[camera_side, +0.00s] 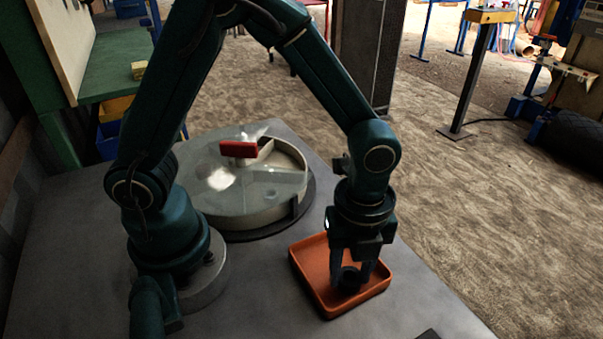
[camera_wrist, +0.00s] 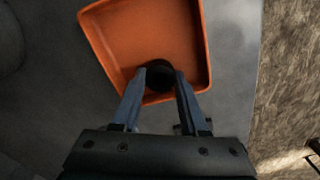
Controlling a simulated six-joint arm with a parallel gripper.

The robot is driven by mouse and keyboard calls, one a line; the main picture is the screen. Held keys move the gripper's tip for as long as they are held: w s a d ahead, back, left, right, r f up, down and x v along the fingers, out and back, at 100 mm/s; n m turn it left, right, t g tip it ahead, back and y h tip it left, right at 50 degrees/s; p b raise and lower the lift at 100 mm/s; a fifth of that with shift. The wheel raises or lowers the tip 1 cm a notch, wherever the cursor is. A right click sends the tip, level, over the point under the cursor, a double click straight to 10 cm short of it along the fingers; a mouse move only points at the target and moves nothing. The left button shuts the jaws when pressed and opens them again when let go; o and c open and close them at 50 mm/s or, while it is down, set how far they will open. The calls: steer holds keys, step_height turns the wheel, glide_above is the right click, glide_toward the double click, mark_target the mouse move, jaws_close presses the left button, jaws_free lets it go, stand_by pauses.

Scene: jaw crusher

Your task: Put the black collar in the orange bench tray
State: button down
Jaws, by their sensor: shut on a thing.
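The black collar (camera_side: 349,281) is between the fingertips of my gripper (camera_side: 351,277). It also shows in the wrist view (camera_wrist: 160,75) as a dark round piece between the two fingers (camera_wrist: 160,85). My gripper is shut on it and points down over the orange bench tray (camera_side: 312,256). In the wrist view the tray (camera_wrist: 120,40) lies behind the collar, which is near the tray's near wall. The collar appears low within the tray's outline; I cannot tell whether it touches the floor.
A round glass-topped drum (camera_side: 275,190) with a red block (camera_side: 238,149) above it stands left of the tray. A dark flat item (camera_side: 428,334) lies at the table's front edge.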

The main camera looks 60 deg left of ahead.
steer(key=shift+f, duration=0.1)
steer(key=shift+c, duration=2.2)
jaws_free()
